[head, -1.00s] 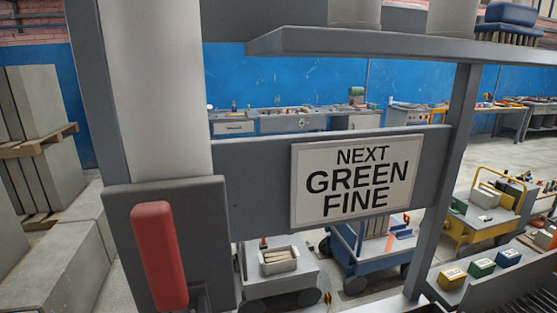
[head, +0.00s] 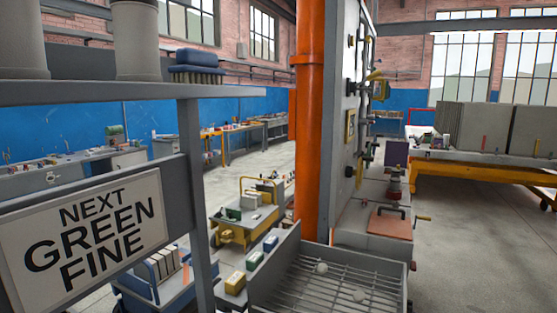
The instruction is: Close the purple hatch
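A small dark purple panel (head: 396,154), which looks like the purple hatch, shows right of centre in the head view. It stands roughly upright beside the tall grey machine, above a red fitting. At this distance I cannot make out its hinge or what it covers. My gripper is not in view.
A sign reading NEXT GREEN FINE (head: 85,235) and its grey frame fill the near left. An orange column (head: 311,130) stands before the tall grey machine (head: 344,120). A wire-grid tray (head: 290,291) is low in front. Open floor (head: 470,235) lies at right.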

